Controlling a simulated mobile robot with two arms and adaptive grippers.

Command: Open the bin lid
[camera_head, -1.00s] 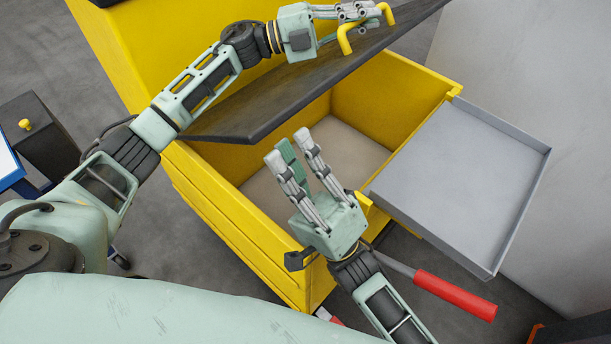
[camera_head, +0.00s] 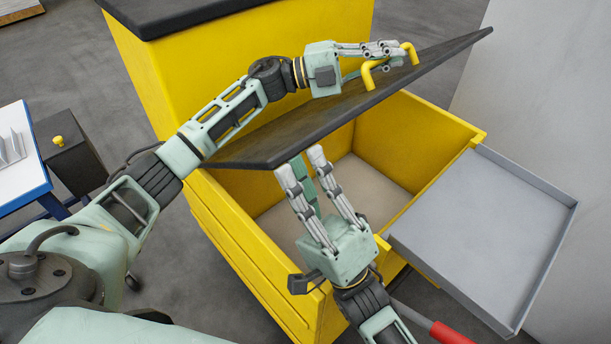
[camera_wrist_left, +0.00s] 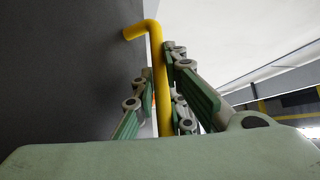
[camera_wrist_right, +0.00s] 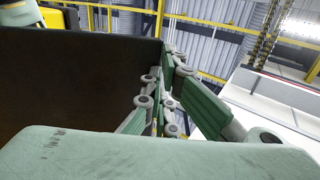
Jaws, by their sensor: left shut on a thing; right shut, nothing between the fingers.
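The yellow bin (camera_head: 225,235) stands with its dark lid (camera_head: 335,115) raised and tilted above the opening, the inside floor showing below. My left gripper (camera_head: 390,55) is shut on the yellow handle (camera_head: 369,74) on the lid; the left wrist view also shows the handle (camera_wrist_left: 155,45) between the fingers. My right gripper (camera_head: 302,165) is shut and empty at the lid's lower edge, over the bin opening. In the right wrist view its fingers (camera_wrist_right: 165,75) are beside the dark lid panel (camera_wrist_right: 70,85); I cannot tell whether they touch it.
A grey tray (camera_head: 485,230) sticks out from the bin's right side. A red-handled lever (camera_head: 450,333) is below it. Another yellow bin section with a dark top (camera_head: 190,10) stands behind. A blue-edged table (camera_head: 22,200) and dark box (camera_head: 70,165) are at the left.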

